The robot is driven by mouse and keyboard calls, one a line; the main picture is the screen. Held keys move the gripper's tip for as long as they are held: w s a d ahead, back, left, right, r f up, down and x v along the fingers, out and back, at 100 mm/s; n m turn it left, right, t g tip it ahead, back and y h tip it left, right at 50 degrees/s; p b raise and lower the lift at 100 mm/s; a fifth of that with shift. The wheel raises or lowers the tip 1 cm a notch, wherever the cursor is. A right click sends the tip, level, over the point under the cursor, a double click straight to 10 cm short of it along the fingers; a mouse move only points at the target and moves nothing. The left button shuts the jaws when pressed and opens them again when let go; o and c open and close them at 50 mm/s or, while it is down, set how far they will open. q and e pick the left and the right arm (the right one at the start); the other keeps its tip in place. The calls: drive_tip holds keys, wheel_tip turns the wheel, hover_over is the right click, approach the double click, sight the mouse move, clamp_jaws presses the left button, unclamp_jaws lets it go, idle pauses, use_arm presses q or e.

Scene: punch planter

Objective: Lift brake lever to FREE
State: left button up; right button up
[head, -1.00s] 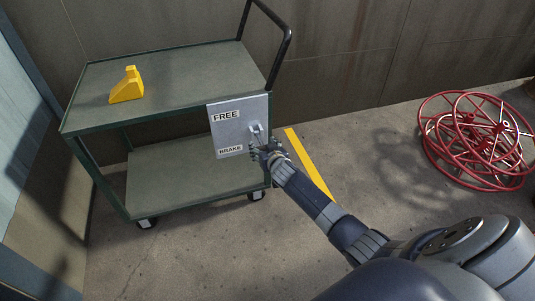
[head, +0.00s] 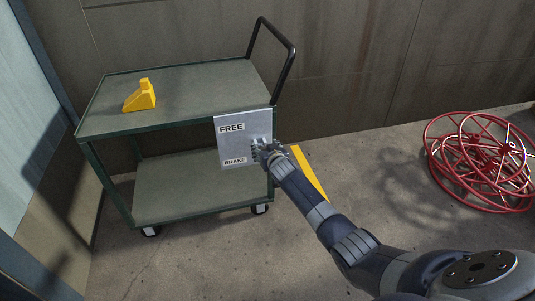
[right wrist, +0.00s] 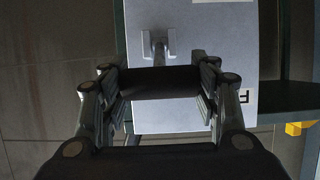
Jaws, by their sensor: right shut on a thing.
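A grey metal panel (head: 231,146) on the right end of a green cart carries a FREE label (head: 231,128) at the top and a BRAKE label (head: 235,161) at the bottom. The brake lever's bracket shows in the right wrist view (right wrist: 158,45), with a dark bar, seemingly its grip (right wrist: 160,82), between the fingers. My right gripper (head: 260,150) is at the panel's right side, shut on the lever. It hides most of the lever in the head view, so the exact lever angle cannot be told. My left gripper is not in view.
The green cart (head: 180,82) has a yellow wedge-shaped block (head: 140,97) on its top shelf and a black push handle (head: 292,62). A red wire reel (head: 480,160) lies at right. A yellow floor stripe (head: 309,173) runs beside the cart. A wall stands behind.

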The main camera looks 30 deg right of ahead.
drive_tip(key=shift+w+r, duration=0.35)
drive_tip(key=shift+r, duration=0.4)
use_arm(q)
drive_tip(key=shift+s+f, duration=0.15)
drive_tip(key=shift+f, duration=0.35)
use_arm(e)
drive_tip(key=o, duration=1.3)
drive_tip(key=shift+o, duration=1.1)
drive_tip(key=shift+w+a+f, duration=0.1)
drive_tip(key=shift+w+f, duration=0.05)
drive_tip(key=shift+f, duration=0.2)
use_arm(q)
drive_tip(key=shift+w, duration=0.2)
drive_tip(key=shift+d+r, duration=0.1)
use_arm(e)
drive_tip(key=shift+s+f, duration=0.15)
drive_tip(key=shift+s, duration=0.15)
